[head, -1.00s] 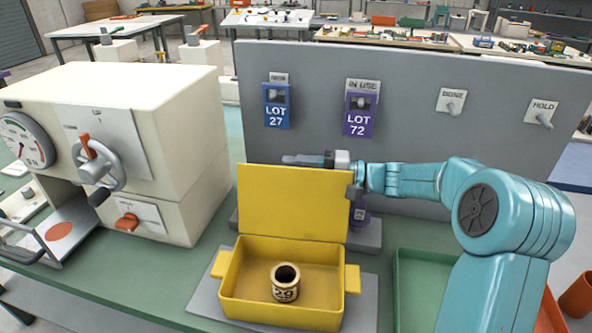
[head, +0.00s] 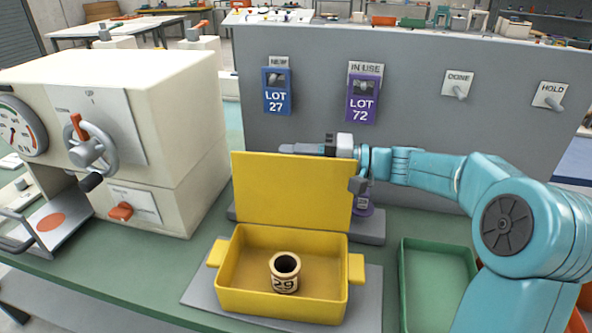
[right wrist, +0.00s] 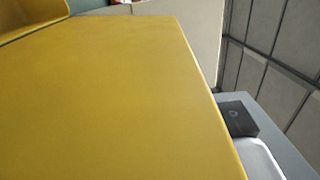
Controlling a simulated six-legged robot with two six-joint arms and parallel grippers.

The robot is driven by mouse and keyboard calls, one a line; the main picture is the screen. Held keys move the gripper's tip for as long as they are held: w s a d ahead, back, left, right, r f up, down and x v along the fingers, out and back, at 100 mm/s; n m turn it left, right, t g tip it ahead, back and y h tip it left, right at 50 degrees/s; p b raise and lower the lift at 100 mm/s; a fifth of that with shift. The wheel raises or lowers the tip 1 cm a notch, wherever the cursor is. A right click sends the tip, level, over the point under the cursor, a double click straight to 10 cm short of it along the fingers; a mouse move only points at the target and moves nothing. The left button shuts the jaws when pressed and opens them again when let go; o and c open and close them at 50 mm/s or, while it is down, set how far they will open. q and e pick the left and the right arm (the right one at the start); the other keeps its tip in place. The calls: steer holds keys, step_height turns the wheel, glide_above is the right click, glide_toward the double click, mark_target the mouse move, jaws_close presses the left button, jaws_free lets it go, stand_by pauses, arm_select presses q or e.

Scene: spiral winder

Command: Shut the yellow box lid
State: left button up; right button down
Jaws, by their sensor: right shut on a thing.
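The yellow box (head: 230,262) sits on a grey plate on the green bench, and its inside is in view from above. Its yellow lid (head: 290,190) stands upright at the back edge, so the box is open. A cream and dark ring-shaped pot marked 29 (head: 285,280) stands inside. My right gripper (head: 342,158) is at the lid's top right corner, shut on the lid. In the right wrist view the lid (right wrist: 110,95) fills most of the picture. My left gripper is not in view.
A cream machine (head: 185,140) with a handwheel (head: 88,148) and gauge stands left. A grey panel (head: 420,120) with LOT 27 (head: 277,98) and LOT 72 (head: 364,105) tags rises behind the lid. A green tray (head: 437,262) lies right. A purple item (head: 363,205) is partly hidden behind the lid.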

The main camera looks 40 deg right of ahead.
mark_target(291, 181)
steer(key=s+a+n+b, duration=0.3)
steer(key=n+b, duration=0.1)
steer(key=b, duration=0.4)
steer(key=shift+s+a+r, duration=0.1)
steer(key=shift+a+r, duration=0.05)
steer(key=shift+a, duration=0.05)
steer(key=shift+s+a+r+n+b, duration=0.3)
steer(key=shift+s+a+n+b, duration=0.2)
steer(key=shift+b, duration=0.65)
steer(key=c, duration=1.1)
jaws_free()
steer(key=shift+w+d, duration=0.1)
steer(key=shift+w, duration=0.1)
steer(key=shift+s+d+r, duration=0.15)
steer(key=shift+s+d, duration=0.2)
steer(key=v, duration=1.5)
steer(key=shift+s+d+p, duration=0.2)
steer(key=shift+p, duration=0.15)
